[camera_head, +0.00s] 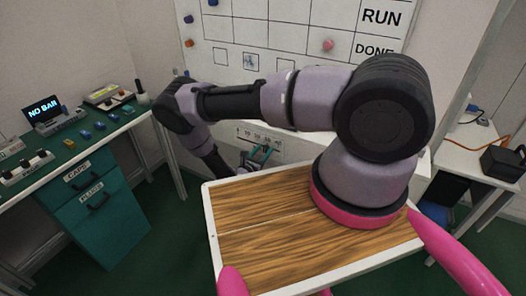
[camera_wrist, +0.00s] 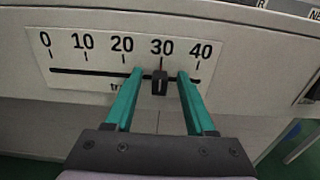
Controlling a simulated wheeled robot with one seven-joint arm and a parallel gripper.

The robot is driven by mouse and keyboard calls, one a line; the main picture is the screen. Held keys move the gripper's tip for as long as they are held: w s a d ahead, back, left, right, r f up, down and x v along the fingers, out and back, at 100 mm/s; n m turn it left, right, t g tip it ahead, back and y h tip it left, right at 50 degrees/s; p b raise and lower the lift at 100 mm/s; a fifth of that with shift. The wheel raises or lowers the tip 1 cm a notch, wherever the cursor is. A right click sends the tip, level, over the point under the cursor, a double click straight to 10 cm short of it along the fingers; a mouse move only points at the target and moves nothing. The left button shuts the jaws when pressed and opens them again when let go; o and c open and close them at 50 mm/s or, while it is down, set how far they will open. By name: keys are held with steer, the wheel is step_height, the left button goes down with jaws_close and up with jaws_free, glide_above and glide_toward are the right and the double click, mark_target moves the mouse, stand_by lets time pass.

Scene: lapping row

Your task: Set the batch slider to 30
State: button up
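The batch slider's panel (camera_wrist: 60,52) is a white plate with a dark slot and marks 0, 10, 20, 30 and 40. Its black knob (camera_wrist: 160,84) stands at the 30 mark in the wrist view. My gripper (camera_wrist: 160,76) has two teal fingers, one on each side of the knob. The fingers are apart, with a visible gap to the knob on both sides. In the head view my gripper (camera_head: 262,152) is at the panel (camera_head: 250,134), partly behind my arm. The lower label on the panel is mostly hidden by the left finger.
A whiteboard grid (camera_head: 290,30) with "RUN" and "DONE" rows is on the wall above. A green bench (camera_head: 75,150) with small parts and a "NO BAR" display (camera_head: 43,108) stands at left. A table (camera_head: 480,150) with a black box (camera_head: 503,163) stands at right.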

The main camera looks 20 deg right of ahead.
steer(key=shift+a, duration=0.1)
steer(key=v, duration=1)
steer(key=shift+s+a, duration=0.15)
steer(key=shift+s, duration=0.15)
